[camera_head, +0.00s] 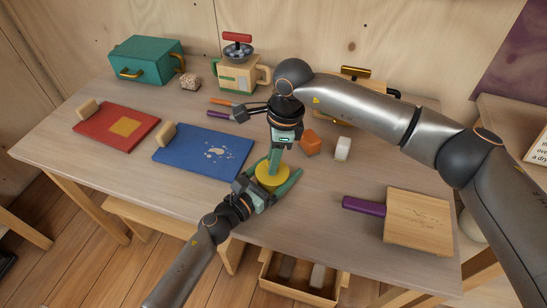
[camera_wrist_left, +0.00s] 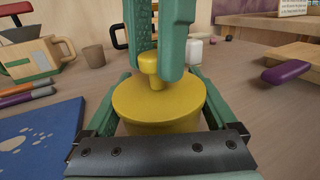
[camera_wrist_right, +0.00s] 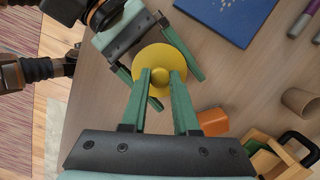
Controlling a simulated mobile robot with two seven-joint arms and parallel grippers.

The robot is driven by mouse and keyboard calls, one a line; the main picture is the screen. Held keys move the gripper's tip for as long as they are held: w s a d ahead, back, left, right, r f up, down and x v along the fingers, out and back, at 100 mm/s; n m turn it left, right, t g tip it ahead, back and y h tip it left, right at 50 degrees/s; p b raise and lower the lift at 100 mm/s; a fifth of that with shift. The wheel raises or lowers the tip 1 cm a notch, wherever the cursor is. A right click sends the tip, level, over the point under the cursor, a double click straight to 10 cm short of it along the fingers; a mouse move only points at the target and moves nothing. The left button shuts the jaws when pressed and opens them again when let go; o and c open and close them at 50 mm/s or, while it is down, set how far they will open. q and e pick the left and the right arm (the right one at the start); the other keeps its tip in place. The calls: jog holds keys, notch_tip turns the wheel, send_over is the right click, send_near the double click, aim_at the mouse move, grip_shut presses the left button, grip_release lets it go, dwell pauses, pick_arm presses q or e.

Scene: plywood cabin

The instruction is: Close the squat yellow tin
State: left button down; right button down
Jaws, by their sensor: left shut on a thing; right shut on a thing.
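The squat yellow tin (camera_wrist_left: 165,128) stands near the front edge of the table, its body between the fingers of my left gripper (camera_head: 274,182), which is shut on it. Its round yellow lid (camera_wrist_left: 150,98) with a knob (camera_wrist_left: 152,64) lies over the tin's top; it also shows in the right wrist view (camera_wrist_right: 160,56). My right gripper (camera_head: 276,165) comes down from above and is shut on the knob. In the left wrist view no clear gap shows between lid and body, but I cannot tell if the lid is fully seated.
An orange block (camera_head: 310,143) and a white jar (camera_head: 342,148) stand just right and behind. A blue board (camera_head: 205,165) lies to the left. A wooden board with a purple handle (camera_head: 363,206) lies to the right. An open drawer (camera_head: 300,288) juts out below the table front.

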pick_arm(q)
jog(key=shift+d+r, duration=0.1)
jog(key=shift+d, duration=0.05)
pick_arm(e)
jog(key=c, duration=1.1)
grip_release()
jog(key=shift+d+f, duration=0.1)
jog(key=shift+f, duration=0.35)
jog(key=shift+o, duration=0.6)
jog(key=shift+r, duration=0.15)
jog(key=shift+r, duration=0.2)
jog(key=shift+d+r, duration=0.15)
jog(key=shift+r, duration=0.8)
jog(key=shift+d+r, duration=0.1)
jog(key=shift+r, duration=0.85)
jog(key=c, duration=0.3)
jog(key=shift+f, duration=0.3)
jog(key=shift+a+f, duration=0.15)
jog(key=shift+f, duration=0.55)
